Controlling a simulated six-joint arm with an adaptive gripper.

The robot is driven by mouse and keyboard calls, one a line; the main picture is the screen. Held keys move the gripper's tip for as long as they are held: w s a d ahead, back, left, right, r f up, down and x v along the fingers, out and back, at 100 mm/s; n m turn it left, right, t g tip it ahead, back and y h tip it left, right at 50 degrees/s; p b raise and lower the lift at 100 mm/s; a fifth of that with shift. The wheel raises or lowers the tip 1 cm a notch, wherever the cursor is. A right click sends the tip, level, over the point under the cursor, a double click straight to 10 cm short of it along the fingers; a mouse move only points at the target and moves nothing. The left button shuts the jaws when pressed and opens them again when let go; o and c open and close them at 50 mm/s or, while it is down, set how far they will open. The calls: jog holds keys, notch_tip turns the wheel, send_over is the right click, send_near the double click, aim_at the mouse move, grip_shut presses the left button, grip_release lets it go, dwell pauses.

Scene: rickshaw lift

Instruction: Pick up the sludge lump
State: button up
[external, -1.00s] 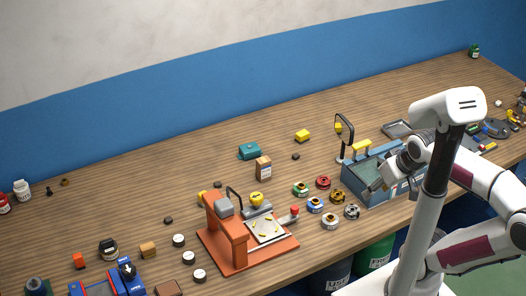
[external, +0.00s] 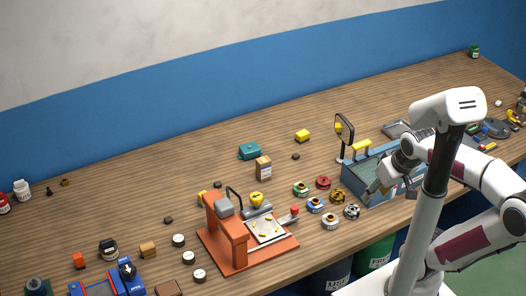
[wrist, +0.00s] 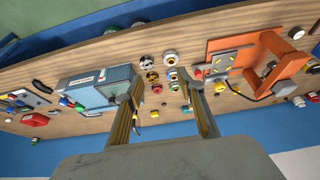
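I cannot pick out the sludge lump with certainty. Small dark lumps lie on the table in the external view: one (external: 296,156) behind the cardboard box, one (external: 217,184) behind the orange press and one (external: 168,220) to its left. My gripper (external: 376,187) is at the front of the blue-grey tank (external: 356,186), whose inside is partly hidden by my arm. In the wrist view my gripper (wrist: 160,82) has its two fingers spread, with nothing between them. The tank (wrist: 97,90) shows to the left of the fingers there.
Several coloured round tins (external: 315,205) stand left of the tank. The table behind the press has free room.

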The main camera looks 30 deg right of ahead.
aim_at(296, 156)
jog(key=w+d+f+g, duration=0.1)
jog(key=w+f, duration=0.4)
jog(key=w, duration=0.8)
jog(key=w+d+f+g, duration=0.1)
jog(key=w+f, duration=0.5)
jog(key=w, duration=0.7)
jog(key=w+d+f+g, duration=0.1)
jog(key=w+d+f, duration=0.2)
jog(key=w, duration=1)
jog(key=shift+w+d+f+n+y, duration=0.1)
jog(key=shift+d+f+n+y, duration=0.1)
jog(key=shift+f, duration=0.65)
jog(key=shift+w+d+f+n+y, duration=0.1)
jog(key=shift+f+n, duration=0.1)
jog(key=shift+f, duration=0.6)
jog(key=w, duration=0.3)
jog(key=shift+w+d+f, duration=0.1)
jog(key=shift+d+f, duration=0.1)
jog(key=shift+f, duration=0.15)
jog(key=shift+n+t, duration=0.7)
jog(key=shift+n, duration=0.1)
jog(key=w+r, duration=0.1)
jog(key=w, duration=0.1)
jog(key=w+r, duration=0.2)
jog(key=shift+w+d+r, duration=0.1)
jog(key=shift+r, duration=0.05)
jog(key=shift+x, duration=0.8)
jog(key=shift+w+f, duration=0.15)
jog(key=shift+f, duration=0.4)
